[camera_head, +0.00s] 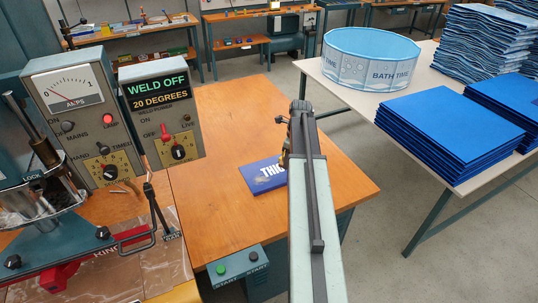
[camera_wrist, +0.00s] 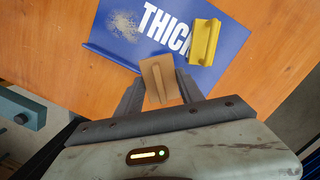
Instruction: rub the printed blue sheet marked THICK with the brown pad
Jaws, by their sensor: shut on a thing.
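The blue sheet (camera_head: 256,186) marked THICK in white lies on the wooden bench, partly hidden by my arm in the head view. In the wrist view, the sheet (camera_wrist: 240,40) has a speckled tan patch (camera_wrist: 125,25) left of the lettering. My gripper (camera_wrist: 160,88) is shut on the brown pad (camera_wrist: 158,70) by its raised ridge. The pad is at the sheet's near edge, below the lettering; I cannot tell whether it touches. A yellow pad (camera_wrist: 204,43) with a ridge rests on the sheet, right of the brown pad, covering part of the last letter.
A welding machine with a dial and a WELD OFF display (camera_head: 157,92) stands left of the sheet. A start-button box (camera_head: 238,266) is at the bench's front edge. The bench (camera_head: 225,120) behind the sheet is clear. A table at right holds blue stacks (camera_head: 440,130) and a round tub (camera_head: 370,58).

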